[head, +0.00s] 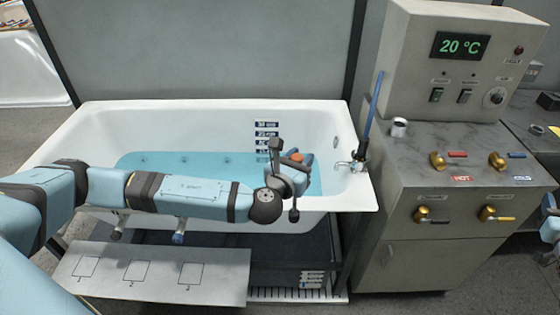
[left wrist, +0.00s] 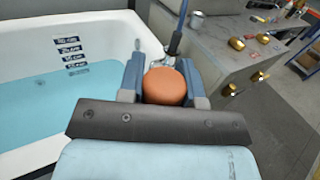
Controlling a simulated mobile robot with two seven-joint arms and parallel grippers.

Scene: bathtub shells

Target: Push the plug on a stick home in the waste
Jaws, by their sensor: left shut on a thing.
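My left gripper (head: 288,172) reaches over the front rim of the white bathtub (head: 90,130) near its right end. It is shut on an orange round-topped piece (head: 297,156), which looks like the top of the plug on a stick. In the left wrist view this orange piece (left wrist: 165,86) sits between the two blue-grey fingers. Whatever hangs below it is hidden by the gripper, and I cannot see the waste or a plug in it. Pale blue water (head: 150,165) stands in the tub. My right gripper is not in view.
A tap (head: 350,165) and an upright blue stick-like thing (head: 370,115) stand at the tub's right end. A grey console (head: 400,200) with brass valves and a 20 °C display is to the right. A marked pale board (head: 150,272) lies in front.

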